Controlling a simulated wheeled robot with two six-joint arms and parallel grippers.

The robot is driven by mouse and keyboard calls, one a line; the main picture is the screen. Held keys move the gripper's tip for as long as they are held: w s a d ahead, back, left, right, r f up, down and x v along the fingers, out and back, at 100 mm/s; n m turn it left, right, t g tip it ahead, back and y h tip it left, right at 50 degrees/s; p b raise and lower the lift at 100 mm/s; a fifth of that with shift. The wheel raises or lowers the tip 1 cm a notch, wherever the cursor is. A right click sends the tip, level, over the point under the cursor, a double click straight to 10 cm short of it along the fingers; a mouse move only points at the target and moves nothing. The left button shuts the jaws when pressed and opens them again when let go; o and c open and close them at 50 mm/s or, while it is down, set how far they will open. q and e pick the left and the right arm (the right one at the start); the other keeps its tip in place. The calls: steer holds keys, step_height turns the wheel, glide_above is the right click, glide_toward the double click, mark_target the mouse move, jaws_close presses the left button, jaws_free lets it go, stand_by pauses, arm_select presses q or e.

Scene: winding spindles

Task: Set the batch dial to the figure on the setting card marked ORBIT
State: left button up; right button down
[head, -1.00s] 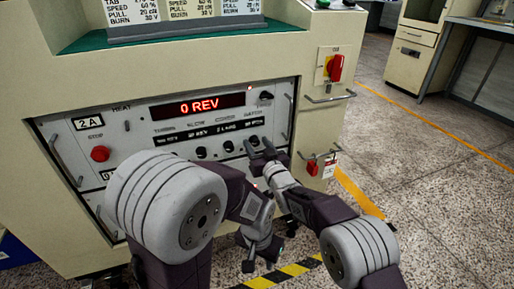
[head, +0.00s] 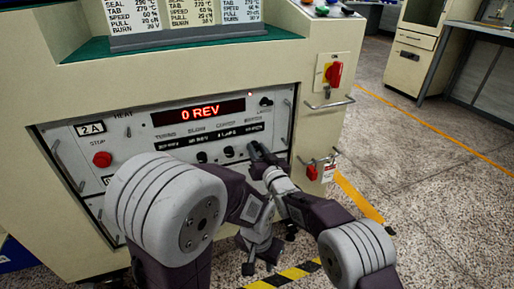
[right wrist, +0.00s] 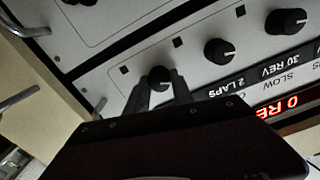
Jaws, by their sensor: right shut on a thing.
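My right gripper (head: 256,149) is at the rightmost knob of the lower row on the panel, under the rightmost label, which looks like BATCH. In the right wrist view its fingers (right wrist: 160,92) are shut on the sides of this black batch dial (right wrist: 160,76), whose white mark shows. The red display (head: 199,111) reads 0 REV. Three setting cards (head: 133,16) stand on top of the machine. Their upper parts are cut off, so no ORBIT marking shows. My left gripper (head: 260,256) hangs low before the machine; its jaws are unclear.
Other black dials (right wrist: 219,52) sit beside the held one. A red stop button (head: 102,159) is at the panel's left. A red rotary switch (head: 334,74) and metal handles (head: 330,104) stick out at right.

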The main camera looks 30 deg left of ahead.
steer(key=m+p, duration=0.1)
steer(key=m, duration=0.1)
steer(key=shift+r+m+p, duration=0.2)
steer(key=shift+m+p, duration=0.2)
steer(key=m+p, duration=0.2)
steer(key=m, duration=0.1)
steer(key=shift+m, duration=0.3)
steer(key=m+p, duration=0.1)
steer(key=m, duration=0.2)
steer(key=shift+f+m, duration=0.1)
steer(key=shift+m, duration=0.2)
steer(key=m+p, duration=0.1)
steer(key=m, duration=0.2)
steer(key=shift+m+p, duration=0.4)
steer(key=m+p, duration=0.1)
steer(key=m, duration=0.2)
steer(key=shift+f+m, duration=0.1)
steer(key=shift+m, duration=0.2)
steer(key=m+p, duration=0.1)
steer(key=m, duration=0.6)
steer(key=shift+f+p, duration=0.1)
steer(key=shift+p, duration=0.25)
steer(key=shift+m, duration=1.7)
steer(key=shift+f+p, duration=0.1)
steer(key=shift+p, duration=0.2)
